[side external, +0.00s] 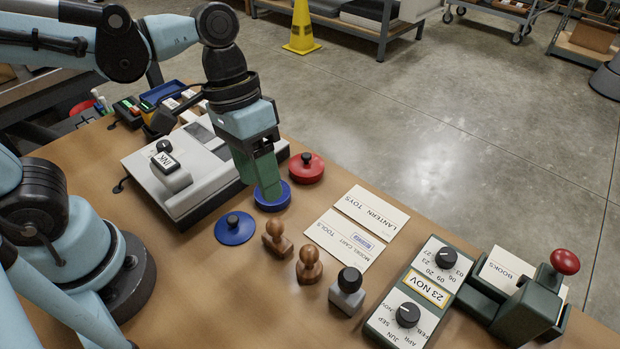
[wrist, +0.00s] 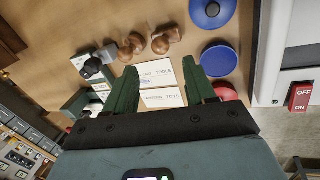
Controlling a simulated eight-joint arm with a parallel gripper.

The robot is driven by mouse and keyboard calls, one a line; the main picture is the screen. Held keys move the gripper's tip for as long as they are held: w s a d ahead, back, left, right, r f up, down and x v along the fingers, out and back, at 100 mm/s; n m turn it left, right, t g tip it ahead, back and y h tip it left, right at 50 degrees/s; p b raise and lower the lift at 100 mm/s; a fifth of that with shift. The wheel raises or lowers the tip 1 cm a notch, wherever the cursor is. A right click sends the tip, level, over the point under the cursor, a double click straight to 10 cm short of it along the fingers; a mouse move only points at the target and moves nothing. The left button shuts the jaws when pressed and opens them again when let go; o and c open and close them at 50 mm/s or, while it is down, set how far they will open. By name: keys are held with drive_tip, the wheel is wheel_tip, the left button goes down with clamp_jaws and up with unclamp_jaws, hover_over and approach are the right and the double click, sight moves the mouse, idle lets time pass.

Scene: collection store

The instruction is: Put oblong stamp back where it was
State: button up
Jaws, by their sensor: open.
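Two wooden stamps with round knobs, one on the left (side external: 276,240) and one on the right (side external: 309,267), stand on the table. I cannot tell from their bases which one is oblong. Both show near the top of the wrist view (wrist: 130,46) (wrist: 165,41). A grey block stamp with a black knob (side external: 346,297) stands to their right. My gripper (side external: 268,186) is open and empty, fingers pointing down at the open blue ink pad (side external: 273,203), which they partly hide. In the wrist view, my fingers (wrist: 162,92) frame the cards.
A card (side external: 340,243) with a blue imprint lies beside another card (side external: 370,210). A blue lid (side external: 235,228), a red pad (side external: 306,173) and a grey machine (side external: 195,170) are close by. A date stamper (side external: 425,291) and a green press (side external: 525,312) stand right.

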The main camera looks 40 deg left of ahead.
drive_tip(key=w+a+t+y, duration=0.1)
drive_tip(key=a+t, duration=0.1)
drive_tip(key=a, duration=0.2)
drive_tip(key=w+a+n+t+y, duration=0.1)
drive_tip(key=w+a+t, duration=0.1)
drive_tip(key=a+t, duration=0.1)
drive_tip(key=w+a+r+t+y, duration=0.1)
drive_tip(key=a+t, duration=0.1)
drive_tip(key=a, duration=0.3)
drive_tip(key=shift+w+a+n+t, duration=0.2)
drive_tip(key=shift+w+n+t, duration=0.1)
drive_tip(key=shift+w+n, duration=0.1)
